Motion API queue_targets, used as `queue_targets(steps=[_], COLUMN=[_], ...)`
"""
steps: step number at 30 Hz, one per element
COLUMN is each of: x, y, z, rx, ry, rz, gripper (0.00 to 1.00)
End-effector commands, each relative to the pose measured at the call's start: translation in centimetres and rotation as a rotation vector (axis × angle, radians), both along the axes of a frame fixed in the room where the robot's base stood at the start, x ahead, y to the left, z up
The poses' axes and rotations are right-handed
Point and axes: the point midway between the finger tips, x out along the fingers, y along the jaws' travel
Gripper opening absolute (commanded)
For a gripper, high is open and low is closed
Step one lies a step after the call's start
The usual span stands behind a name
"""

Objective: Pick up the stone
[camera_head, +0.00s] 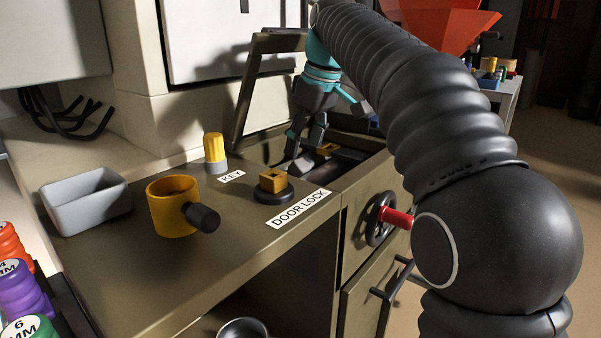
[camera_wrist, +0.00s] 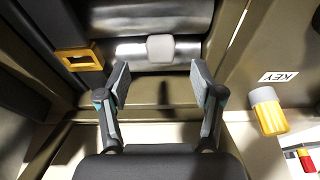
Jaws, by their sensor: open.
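A small pale grey rounded block (camera_wrist: 161,48), which looks like the stone, rests on a shiny metal roller in the wrist view. It lies inside the open compartment of the bench. My gripper (camera_wrist: 162,84) is open and empty, its two fingers apart. The block sits beyond the fingertips, roughly centred between them, and no contact shows. In the head view my gripper (camera_head: 305,143) points down into the compartment beside the raised lid. I cannot make out the block clearly in that view.
The raised lid (camera_head: 246,95) stands left of my gripper, and the compartment walls are close. A yellow bracket (camera_wrist: 80,60) is near the rollers. A yellow key (camera_head: 214,148), door lock (camera_head: 273,184), yellow cup (camera_head: 172,206) and grey tray (camera_head: 86,204) are on the bench.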

Motion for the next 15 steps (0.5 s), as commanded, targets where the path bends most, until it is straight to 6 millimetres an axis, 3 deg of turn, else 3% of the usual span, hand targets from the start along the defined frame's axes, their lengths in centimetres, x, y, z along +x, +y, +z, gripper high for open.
queue_targets(steps=[1, 6, 15], x=[0.0, 0.2, 0.4], y=[0.2, 0.7, 0.8], z=[-1.3, -3.2, -3.7], rx=[0.000, -0.001, -0.001], ry=[0.003, 0.001, 0.001], rz=[0.001, -0.001, -0.001], gripper=[0.66, 0.66, 0.66])
